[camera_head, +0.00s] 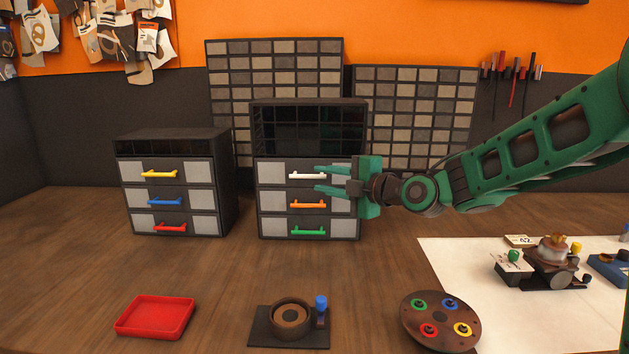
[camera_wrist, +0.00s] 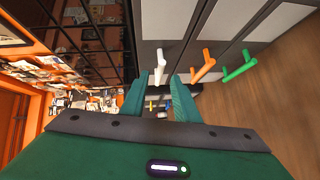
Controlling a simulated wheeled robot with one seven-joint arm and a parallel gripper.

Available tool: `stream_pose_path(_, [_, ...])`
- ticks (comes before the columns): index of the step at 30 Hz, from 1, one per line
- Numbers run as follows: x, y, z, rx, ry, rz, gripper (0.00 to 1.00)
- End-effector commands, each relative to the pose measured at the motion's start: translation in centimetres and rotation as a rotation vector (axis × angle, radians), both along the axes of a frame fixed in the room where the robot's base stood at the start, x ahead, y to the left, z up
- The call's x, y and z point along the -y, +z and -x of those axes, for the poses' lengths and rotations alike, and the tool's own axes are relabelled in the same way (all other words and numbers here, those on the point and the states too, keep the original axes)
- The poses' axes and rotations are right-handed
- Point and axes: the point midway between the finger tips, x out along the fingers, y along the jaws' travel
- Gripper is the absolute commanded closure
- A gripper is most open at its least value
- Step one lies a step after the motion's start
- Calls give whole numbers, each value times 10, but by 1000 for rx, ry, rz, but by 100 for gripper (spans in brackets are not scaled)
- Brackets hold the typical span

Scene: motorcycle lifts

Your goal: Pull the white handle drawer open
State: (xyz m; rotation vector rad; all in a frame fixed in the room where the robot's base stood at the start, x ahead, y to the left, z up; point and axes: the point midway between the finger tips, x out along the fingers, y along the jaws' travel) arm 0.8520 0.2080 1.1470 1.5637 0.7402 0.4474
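The white handle (camera_head: 305,176) is on the top drawer (camera_head: 270,172) of the right-hand dark cabinet. The drawer looks shut, with its front level with the drawers below. My gripper (camera_head: 316,178) reaches in from the right with its green fingers apart, one above and one below the handle's right end. In the wrist view the white handle (camera_wrist: 161,62) shows beyond the open fingertips (camera_wrist: 158,76), with its near end lined up with the gap between them. I see no finger clearly touching it. The gripper partly hides the drawer's right side.
Below are an orange handle (camera_head: 308,205) and a green handle (camera_head: 308,231). A second cabinet (camera_head: 229,180) stands to the left. A red tray (camera_head: 155,316), a round fixture (camera_head: 291,315) and a brown disc (camera_head: 440,338) lie in front. The wooden bench directly before the cabinets is clear.

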Motion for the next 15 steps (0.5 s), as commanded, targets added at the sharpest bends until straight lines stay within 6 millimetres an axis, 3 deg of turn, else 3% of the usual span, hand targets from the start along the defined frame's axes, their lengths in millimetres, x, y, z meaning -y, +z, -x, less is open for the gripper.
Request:
stream_pose_path(6, [-21,-5,-20,-1,2,0,72])
stream_pose_path(15, [-27,-5,-28,0,-1,0,72])
